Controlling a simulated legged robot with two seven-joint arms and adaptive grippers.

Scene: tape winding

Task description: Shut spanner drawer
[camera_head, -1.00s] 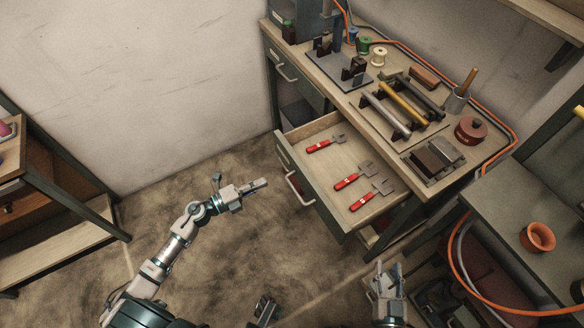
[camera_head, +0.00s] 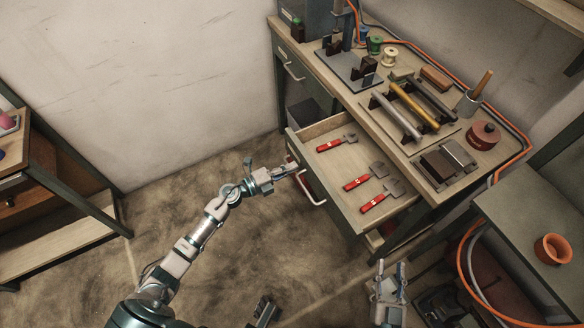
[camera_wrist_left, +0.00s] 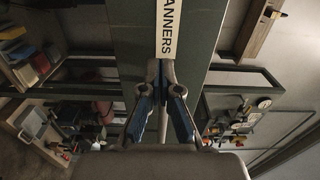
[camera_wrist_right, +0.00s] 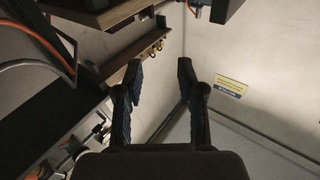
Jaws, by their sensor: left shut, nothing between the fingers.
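The spanner drawer (camera_head: 345,212) stands pulled out from the workbench, with several red-handled tools (camera_head: 358,183) lying inside. Its front carries a pale handle (camera_head: 313,191). In the left wrist view the green drawer front (camera_wrist_left: 210,35) fills the upper middle, with a white label (camera_wrist_left: 167,28) ending in "ANNERS". My left gripper (camera_head: 300,171) is shut and empty, its tips at the drawer front near the far end of the handle. Whether they touch it I cannot tell. In the left wrist view its tips (camera_wrist_left: 163,66) meet just below the label. My right gripper (camera_head: 391,270) is open and empty, also in the right wrist view (camera_wrist_right: 160,72), apart from the drawer.
The bench top (camera_head: 345,97) holds a rack of bars (camera_head: 398,112), spools, a red pot (camera_head: 484,135) and a vise-like block. A grey side table (camera_head: 510,215) with an orange pot (camera_head: 552,249) stands right. Floor left of the drawer is clear.

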